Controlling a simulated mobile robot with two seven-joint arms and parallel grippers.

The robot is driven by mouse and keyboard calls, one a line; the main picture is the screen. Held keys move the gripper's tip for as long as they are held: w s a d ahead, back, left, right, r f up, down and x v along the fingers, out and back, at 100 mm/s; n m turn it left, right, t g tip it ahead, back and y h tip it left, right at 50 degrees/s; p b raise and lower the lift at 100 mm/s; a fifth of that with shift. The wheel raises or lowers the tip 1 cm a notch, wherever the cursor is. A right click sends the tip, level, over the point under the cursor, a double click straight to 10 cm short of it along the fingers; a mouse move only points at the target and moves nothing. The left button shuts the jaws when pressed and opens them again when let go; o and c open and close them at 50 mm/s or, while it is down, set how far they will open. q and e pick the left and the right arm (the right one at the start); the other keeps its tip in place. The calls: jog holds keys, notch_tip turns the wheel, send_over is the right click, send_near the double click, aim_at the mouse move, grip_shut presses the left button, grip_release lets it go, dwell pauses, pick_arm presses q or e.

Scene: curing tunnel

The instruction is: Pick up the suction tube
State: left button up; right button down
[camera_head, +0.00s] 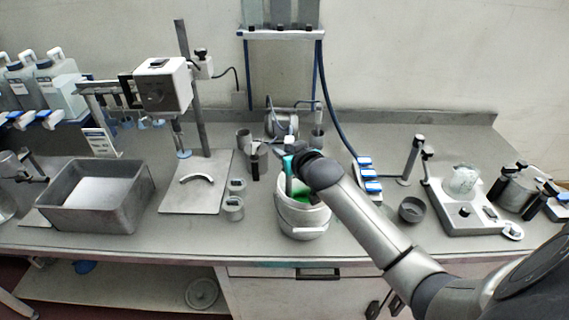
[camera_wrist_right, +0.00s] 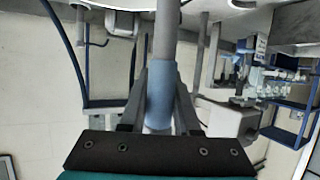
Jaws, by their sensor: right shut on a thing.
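My right arm comes in from the lower right in the head view, and its dark wrist and teal collar (camera_head: 288,164) are above a white bucket (camera_head: 304,222) with green inside. Its fingers are mostly hidden there. In the right wrist view my right gripper (camera_wrist_right: 163,72) is shut on a grey tube with a light blue sleeve (camera_wrist_right: 161,92), which looks like the suction tube. The sleeve lies between the two dark fingers, and the grey shaft (camera_wrist_right: 167,32) extends beyond them. The tube cannot be made out clearly in the head view. My left gripper is out of view.
A grey tray (camera_head: 97,222) and a stand with a white box (camera_head: 163,84) are on the left. A blue hose (camera_head: 337,120) hangs behind my wrist. A dark bowl (camera_head: 411,210) and a stirrer plate with a beaker (camera_head: 464,180) stand on the right.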

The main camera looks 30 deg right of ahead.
notch_tip(320, 180, up, 18)
jog(key=p, duration=0.8)
jog(key=shift+r, duration=0.2)
dwell(0.3)
